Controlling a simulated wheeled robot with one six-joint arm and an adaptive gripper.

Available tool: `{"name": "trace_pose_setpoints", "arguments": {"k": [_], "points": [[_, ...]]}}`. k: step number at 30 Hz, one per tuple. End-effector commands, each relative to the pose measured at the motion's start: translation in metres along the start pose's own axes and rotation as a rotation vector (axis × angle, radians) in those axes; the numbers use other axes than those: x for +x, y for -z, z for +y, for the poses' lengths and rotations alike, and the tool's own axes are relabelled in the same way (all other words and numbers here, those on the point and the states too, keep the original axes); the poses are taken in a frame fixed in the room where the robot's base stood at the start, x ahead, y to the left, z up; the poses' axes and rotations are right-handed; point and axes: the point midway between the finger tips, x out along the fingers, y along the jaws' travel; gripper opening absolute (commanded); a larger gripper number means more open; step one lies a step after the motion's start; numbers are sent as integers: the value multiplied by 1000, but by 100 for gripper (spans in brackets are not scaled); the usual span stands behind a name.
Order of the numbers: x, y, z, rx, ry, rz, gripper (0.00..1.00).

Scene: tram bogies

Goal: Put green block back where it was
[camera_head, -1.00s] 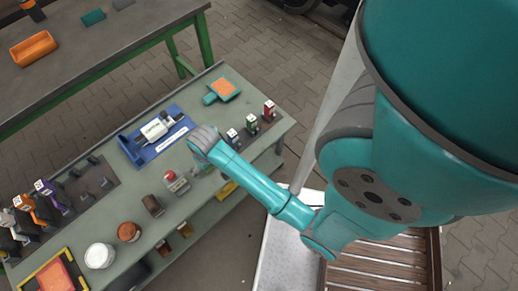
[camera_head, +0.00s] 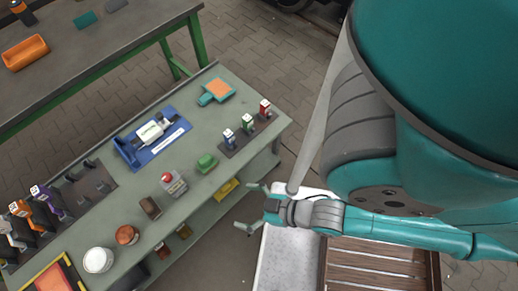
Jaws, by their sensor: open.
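A green block (camera_head: 207,163) lies on the green workbench (camera_head: 200,194), right of a small box with a red button. My gripper (camera_head: 252,207) is open and empty, with its two fingers spread apart. It is off the front edge of the workbench, to the lower right of the green block and apart from it.
A rack (camera_head: 232,150) with blue, green and red-topped items stands right of the block. The red-button box (camera_head: 173,181), a blue fixture (camera_head: 155,145), a brown block (camera_head: 150,207) and round containers (camera_head: 98,260) share the bench. Yellow bins (camera_head: 226,190) sit on the shelf below.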

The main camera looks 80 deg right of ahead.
Motion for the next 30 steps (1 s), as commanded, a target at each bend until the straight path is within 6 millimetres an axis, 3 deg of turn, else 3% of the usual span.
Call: {"name": "trace_pose_setpoints", "arguments": {"k": [3,9,30], "points": [[-36,23,-6,-22,34,84,100],[-68,52,-9,-40,64,180,100],[-73,57,-10,-43,68,198,100]]}}
